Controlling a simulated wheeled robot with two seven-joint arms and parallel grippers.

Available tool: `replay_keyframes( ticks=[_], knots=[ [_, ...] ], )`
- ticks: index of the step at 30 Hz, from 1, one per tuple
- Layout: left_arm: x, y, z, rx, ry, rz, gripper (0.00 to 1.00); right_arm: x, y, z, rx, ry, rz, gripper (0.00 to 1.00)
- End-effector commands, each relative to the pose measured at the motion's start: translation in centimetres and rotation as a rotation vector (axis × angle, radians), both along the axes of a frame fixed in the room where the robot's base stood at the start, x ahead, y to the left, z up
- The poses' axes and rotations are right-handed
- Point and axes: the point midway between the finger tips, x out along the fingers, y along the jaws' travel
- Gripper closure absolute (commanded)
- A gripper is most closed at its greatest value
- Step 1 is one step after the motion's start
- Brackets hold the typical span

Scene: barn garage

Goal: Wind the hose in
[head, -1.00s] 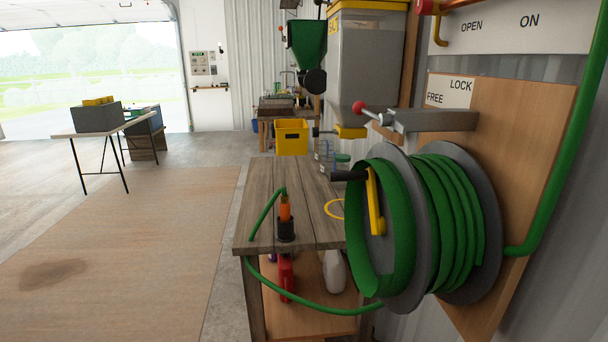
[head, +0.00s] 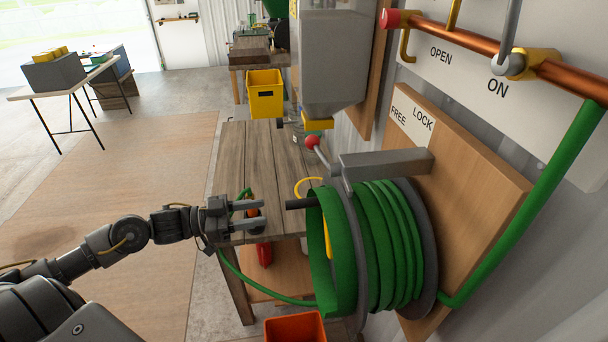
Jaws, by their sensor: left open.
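The green hose (head: 373,240) is wound in several turns on a grey reel (head: 425,245) mounted on a wooden wall board. A free length (head: 258,286) hangs from the reel and loops left to the bench. Its orange nozzle is mostly hidden behind my left gripper. The reel's crank has a black handle (head: 299,204) pointing left and a yellow arm (head: 327,238), partly hidden by hose. A red-knobbed lever (head: 312,142) sits by a grey block above the reel, near the FREE/LOCK label (head: 412,117). My left gripper (head: 264,214) is open and empty, left of the handle and apart from it.
A wooden bench (head: 258,160) stands behind the gripper, with a red bottle (head: 264,254) on its lower shelf. An orange bin (head: 295,328) is at the bottom. A copper pipe (head: 570,78) with a valve runs above right. The floor at left is clear.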

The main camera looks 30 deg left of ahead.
Motion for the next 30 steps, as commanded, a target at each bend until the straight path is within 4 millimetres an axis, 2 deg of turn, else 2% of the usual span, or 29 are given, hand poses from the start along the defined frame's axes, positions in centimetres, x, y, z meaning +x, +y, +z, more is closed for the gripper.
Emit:
replay_keyframes(
  ticks=[1,3,11,14,30],
  knots=[
    [-0.5,-0.4,1.6,-0.003,-0.002,-0.034,0.57,0.1,0.1,0.6,0.002,-0.001,0.007,0.38],
    [-1.0,-0.5,2.3,-0.009,-0.002,-0.058,0.57,-0.2,0.1,0.7,0.001,0.001,0.008,0.38],
    [-1.3,-0.4,2.4,-0.014,-0.003,-0.052,0.57,-0.3,0.1,0.7,0.001,0.000,0.006,0.38],
    [-0.7,-1.2,2.6,-0.016,-0.005,-0.049,0.57,-0.3,0.1,1.0,0.001,0.000,0.006,0.38],
    [4.5,-7.9,2.5,-0.015,-0.004,-0.051,0.57,-0.2,0.1,3.7,0.002,0.000,0.005,0.38]
  ],
)
